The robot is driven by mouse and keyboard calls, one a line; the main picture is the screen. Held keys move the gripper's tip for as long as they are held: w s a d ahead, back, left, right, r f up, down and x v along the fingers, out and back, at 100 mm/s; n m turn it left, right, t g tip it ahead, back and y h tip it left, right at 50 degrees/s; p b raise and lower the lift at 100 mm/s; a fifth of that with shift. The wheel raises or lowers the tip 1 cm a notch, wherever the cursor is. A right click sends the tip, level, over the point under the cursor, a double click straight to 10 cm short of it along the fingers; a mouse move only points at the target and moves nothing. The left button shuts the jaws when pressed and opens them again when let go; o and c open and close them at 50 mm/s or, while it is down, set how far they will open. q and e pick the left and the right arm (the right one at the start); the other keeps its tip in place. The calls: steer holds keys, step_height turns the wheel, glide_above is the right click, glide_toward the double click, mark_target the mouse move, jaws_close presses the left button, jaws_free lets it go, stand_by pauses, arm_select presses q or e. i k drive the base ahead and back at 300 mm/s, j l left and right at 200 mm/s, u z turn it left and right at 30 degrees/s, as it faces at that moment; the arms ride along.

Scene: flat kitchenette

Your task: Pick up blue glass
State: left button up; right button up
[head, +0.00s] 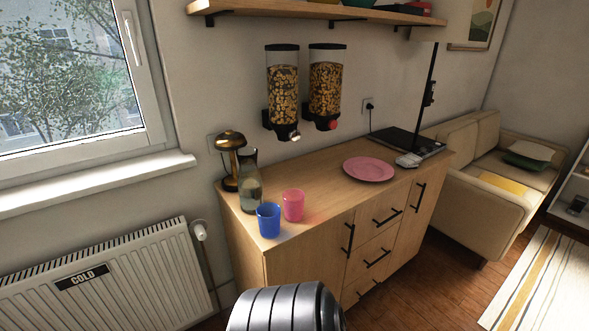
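A blue glass (269,220) stands upright near the front left corner of the wooden cabinet top (326,196). A pink glass (293,205) stands just behind it to the right. A dark part of my own body shows at the bottom centre of the head view, in front of the cabinet. Neither of my grippers can be seen in this view, and nothing is touching the blue glass.
A grey-green glass carafe (250,182) and a brass lamp (231,158) stand behind the glasses. A pink plate (369,169) lies to the right. Two cereal dispensers (283,92) hang on the wall. A radiator (105,283) is at left, a sofa (470,205) at right.

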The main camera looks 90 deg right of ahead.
mark_target(269, 215)
steer(key=z, duration=2.5)
